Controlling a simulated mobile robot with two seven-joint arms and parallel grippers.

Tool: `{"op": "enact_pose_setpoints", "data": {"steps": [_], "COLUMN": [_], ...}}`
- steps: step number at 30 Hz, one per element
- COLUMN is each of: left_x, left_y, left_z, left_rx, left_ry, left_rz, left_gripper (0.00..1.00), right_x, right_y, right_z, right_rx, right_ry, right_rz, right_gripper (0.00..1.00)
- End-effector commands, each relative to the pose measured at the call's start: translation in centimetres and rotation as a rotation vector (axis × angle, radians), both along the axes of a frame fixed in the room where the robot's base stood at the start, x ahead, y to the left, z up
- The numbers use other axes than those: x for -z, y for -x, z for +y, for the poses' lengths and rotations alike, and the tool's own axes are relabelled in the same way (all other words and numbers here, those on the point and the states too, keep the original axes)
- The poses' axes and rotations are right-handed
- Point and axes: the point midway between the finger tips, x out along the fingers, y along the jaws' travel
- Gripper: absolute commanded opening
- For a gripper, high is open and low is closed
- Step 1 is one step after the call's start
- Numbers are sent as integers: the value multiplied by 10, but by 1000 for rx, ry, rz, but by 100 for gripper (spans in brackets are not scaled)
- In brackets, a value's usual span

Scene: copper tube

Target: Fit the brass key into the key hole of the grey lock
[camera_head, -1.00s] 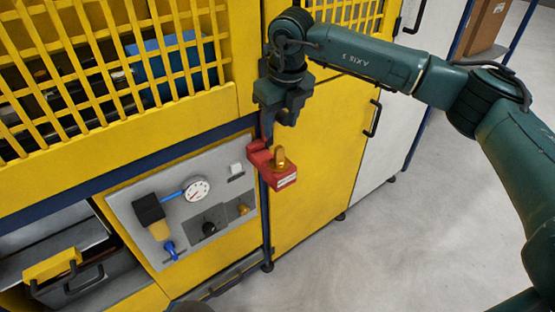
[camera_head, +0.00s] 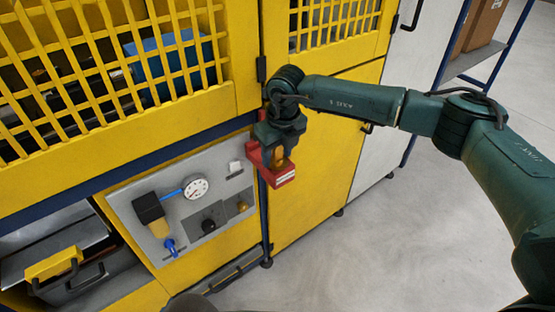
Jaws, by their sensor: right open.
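The brass key (camera_head: 281,163) stands in the red holder (camera_head: 285,178) on the front edge of the yellow cabinet. My right gripper (camera_head: 280,153) is open and has come down over the key, with its fingers beside the key's upper part. The gripper hides most of the key, and I cannot tell whether the fingers touch it. The grey lock (camera_head: 220,216) appears to be the darker plate on the light panel to the lower left, with a black round part and a small brass part. My left gripper is not in view.
The panel (camera_head: 135,228) also carries a round gauge (camera_head: 196,187), a black box with a blue fitting (camera_head: 148,207) and a white switch (camera_head: 235,166). A yellow mesh guard (camera_head: 110,70) stands above. A toolbox (camera_head: 75,275) sits lower left. The floor at right is clear.

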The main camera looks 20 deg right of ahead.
Motion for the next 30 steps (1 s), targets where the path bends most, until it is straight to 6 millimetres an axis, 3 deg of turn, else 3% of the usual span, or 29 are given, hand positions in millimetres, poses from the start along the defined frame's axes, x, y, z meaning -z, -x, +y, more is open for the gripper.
{"op": "enact_pose_setpoints", "data": {"steps": [2,18,30], "left_x": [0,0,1], "left_y": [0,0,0], "left_z": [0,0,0], "left_rx": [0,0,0], "left_ry": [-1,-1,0], "left_rz": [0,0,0], "left_gripper": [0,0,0], "right_x": [0,-1,-10], "right_y": [0,0,-1], "right_z": [0,0,0], "right_rx": [0,0,0], "right_ry": [0,0,0], "right_rz": [0,0,-2], "right_gripper": [46,1,0]}}
